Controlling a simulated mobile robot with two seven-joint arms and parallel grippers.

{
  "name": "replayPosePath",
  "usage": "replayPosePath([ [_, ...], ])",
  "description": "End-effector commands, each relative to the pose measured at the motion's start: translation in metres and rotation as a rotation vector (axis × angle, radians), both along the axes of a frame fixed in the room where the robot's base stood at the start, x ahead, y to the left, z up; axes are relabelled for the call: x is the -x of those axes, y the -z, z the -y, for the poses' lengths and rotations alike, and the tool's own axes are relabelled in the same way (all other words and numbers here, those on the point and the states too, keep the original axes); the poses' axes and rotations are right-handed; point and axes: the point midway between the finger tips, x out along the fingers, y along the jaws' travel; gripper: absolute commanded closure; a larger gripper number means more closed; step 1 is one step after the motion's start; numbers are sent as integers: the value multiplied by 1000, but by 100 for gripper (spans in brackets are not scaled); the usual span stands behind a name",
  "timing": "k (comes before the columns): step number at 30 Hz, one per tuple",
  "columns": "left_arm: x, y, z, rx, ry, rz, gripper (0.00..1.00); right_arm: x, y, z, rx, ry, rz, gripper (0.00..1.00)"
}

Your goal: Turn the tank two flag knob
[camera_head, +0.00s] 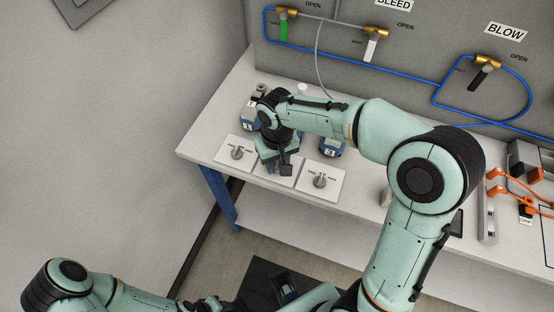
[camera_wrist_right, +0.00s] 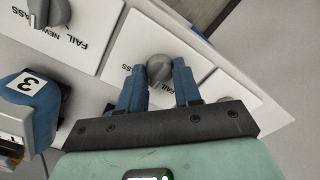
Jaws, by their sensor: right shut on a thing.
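The tank two flag knob (camera_wrist_right: 159,68) is a grey round knob on a white plate (camera_wrist_right: 125,47) with FAIL and PASS lettering. In the right wrist view it sits between the two blue fingers of my right gripper (camera_wrist_right: 157,82), which is shut on it. In the head view my right gripper (camera_head: 283,170) reaches down over the middle plate (camera_head: 279,182) and hides its knob. Tank two is hidden behind my right arm. My left arm shows at the bottom left; its finger opening is not clear.
Similar knobs stand on the left plate (camera_head: 237,153) and right plate (camera_head: 320,181). Tank 1 (camera_head: 250,122) and tank 3 (camera_head: 331,146) stand behind. A valve panel (camera_head: 420,62) with blue tubing backs the table. Orange cables (camera_head: 510,190) lie at right.

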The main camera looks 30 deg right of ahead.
Motion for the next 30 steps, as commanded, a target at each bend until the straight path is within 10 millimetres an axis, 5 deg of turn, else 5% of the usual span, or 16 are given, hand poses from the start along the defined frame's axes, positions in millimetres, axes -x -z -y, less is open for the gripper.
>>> replayPosePath([
  [15,0,-1,0,0,0,0,57,0,0,0,0,-19,2,97],
  [16,0,-1,0,0,0,0,57,0,-1,0,0,-19,2,57],
  [18,0,-1,0,0,0,0,57,0,0,0,0,-19,2,41],
  [30,-1,-2,0,0,0,1,57,-1,-10,0,-1,-19,4,41],
])
